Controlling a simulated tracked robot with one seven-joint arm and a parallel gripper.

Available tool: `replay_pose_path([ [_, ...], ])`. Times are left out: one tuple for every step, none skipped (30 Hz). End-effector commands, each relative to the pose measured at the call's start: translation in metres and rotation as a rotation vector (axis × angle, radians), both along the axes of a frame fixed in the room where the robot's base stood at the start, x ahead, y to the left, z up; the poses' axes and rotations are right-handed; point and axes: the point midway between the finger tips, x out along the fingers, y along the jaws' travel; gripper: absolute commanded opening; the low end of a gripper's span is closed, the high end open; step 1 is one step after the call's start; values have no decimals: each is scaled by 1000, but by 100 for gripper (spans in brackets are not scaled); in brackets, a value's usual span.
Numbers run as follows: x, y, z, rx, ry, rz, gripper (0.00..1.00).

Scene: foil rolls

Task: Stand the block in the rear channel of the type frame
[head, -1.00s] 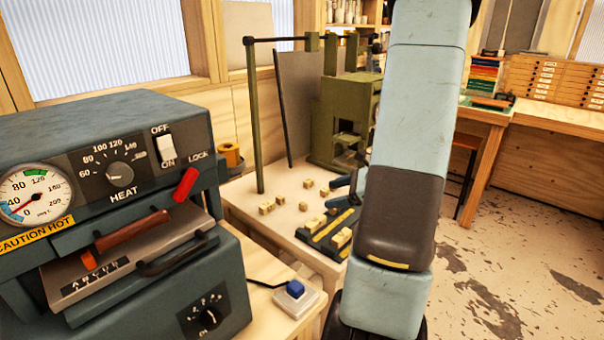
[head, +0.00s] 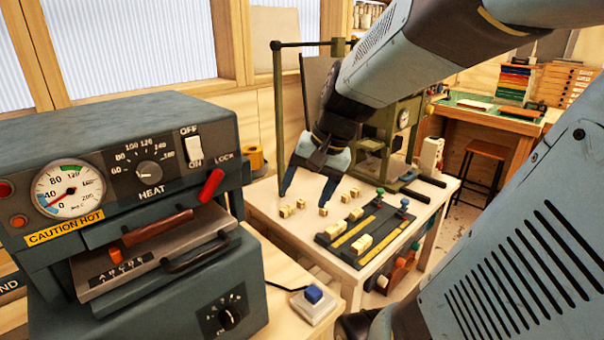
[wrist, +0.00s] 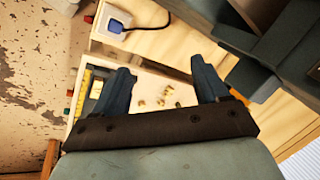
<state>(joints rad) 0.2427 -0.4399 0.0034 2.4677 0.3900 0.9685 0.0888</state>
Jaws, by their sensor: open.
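The type frame (head: 355,231) is a dark plate with yellow strips and channels, lying on the pale table in the head view. Cream blocks (head: 338,227) and (head: 355,214) lie in its farther channel, and another cream block (head: 362,243) lies nearer the front. Several small loose blocks (head: 323,212) sit on the table behind and left of the frame. I cannot tell which block the task means. My gripper (head: 305,197) is open and empty, pointing down above the loose blocks. In the wrist view its fingers (wrist: 162,72) stand apart, with small blocks (wrist: 160,102) visible below between them.
A heated press (head: 150,200) with a red lock lever fills the left. A green post (head: 278,115) and a green hand press (head: 408,125) stand at the table's back. The table (head: 262,203) has free room at its left.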

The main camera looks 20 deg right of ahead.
Motion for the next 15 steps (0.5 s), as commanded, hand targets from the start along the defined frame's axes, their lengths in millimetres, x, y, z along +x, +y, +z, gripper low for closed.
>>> replay_pose_path([
  [-8,5,8,-52,-37,59,74],
  [-12,7,11,-84,-56,92,74],
  [-17,9,17,-126,-83,136,74],
  [-21,11,20,-159,-104,166,74],
  [-25,12,24,-192,-126,198,74],
  [-30,13,29,-232,-154,236,74],
  [-33,14,33,-261,-174,265,74],
  [-36,14,36,-288,-191,290,74],
  [-40,15,40,-321,-215,321,74],
  [-43,15,43,-343,-231,341,74],
  [-45,16,46,-364,-246,359,74],
  [-48,16,49,-387,-264,378,74],
  [-49,11,51,-402,-275,392,74],
  [-50,5,52,-414,-283,402,74],
  [-52,3,54,-426,-293,413,74],
])
